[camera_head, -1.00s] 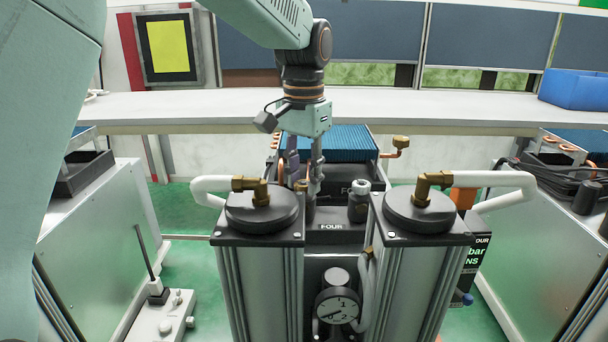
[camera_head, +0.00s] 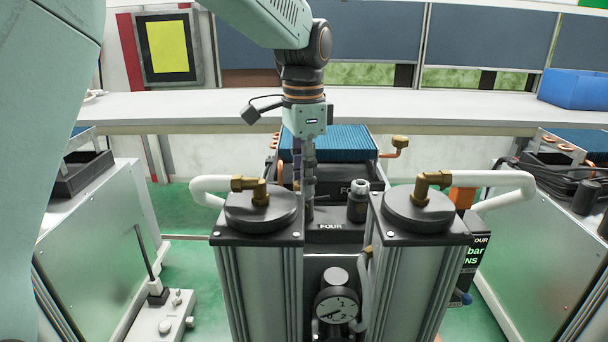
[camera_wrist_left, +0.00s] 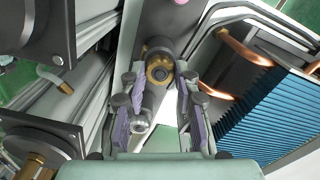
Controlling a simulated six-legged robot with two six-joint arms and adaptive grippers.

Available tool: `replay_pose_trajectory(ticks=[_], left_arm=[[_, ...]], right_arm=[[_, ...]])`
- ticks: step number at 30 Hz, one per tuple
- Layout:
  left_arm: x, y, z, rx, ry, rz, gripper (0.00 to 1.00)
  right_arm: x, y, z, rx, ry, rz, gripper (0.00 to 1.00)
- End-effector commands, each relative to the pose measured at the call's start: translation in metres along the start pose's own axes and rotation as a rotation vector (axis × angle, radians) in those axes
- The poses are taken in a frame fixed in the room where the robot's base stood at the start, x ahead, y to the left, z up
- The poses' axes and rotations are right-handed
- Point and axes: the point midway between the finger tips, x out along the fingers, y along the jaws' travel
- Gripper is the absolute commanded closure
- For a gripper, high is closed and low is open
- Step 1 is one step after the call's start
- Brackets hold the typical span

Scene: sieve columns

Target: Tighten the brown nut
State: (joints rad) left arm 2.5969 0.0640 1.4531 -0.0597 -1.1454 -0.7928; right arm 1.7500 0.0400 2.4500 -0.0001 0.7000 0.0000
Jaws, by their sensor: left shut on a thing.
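The brown nut (camera_wrist_left: 160,69) shows in the left wrist view as a brass-brown ring on a dark upright fitting. My left gripper (camera_wrist_left: 158,78) has its purple-grey fingers on either side of the nut and is shut on it. In the head view my left gripper (camera_head: 304,186) points straight down behind the left column's cap and beside the "FOUR" block. The nut is hidden there by the fingers and the column. My right gripper is in neither view.
Two sieve columns with black caps, left (camera_head: 262,208) and right (camera_head: 420,208), stand close in front of the gripper. A dark fitting (camera_head: 358,203) stands to its right. A blue finned cooler (camera_head: 340,141) with copper pipes lies behind. A pressure gauge (camera_head: 338,307) sits between the columns.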

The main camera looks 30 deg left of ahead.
Motion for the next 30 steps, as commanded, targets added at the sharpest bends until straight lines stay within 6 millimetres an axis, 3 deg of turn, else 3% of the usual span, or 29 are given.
replay_pose_trajectory(ticks=[12, 13, 21, 30], left_arm=[[-0.0057, -0.0029, -0.0014, 0.007, 0.009, -0.013, 1.0], [-0.0057, -0.0029, -0.0014, 0.007, 0.009, -0.013, 0.69], [-0.0029, -0.0016, -0.0007, 0.006, 0.005, -0.007, 0.46], [-0.0024, -0.0008, -0.0004, 0.005, 0.003, -0.004, 0.46]], right_arm=[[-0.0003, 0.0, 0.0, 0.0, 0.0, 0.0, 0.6], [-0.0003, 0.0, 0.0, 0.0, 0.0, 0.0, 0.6], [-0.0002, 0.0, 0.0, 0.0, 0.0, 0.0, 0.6], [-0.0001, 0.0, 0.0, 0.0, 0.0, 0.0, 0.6]])
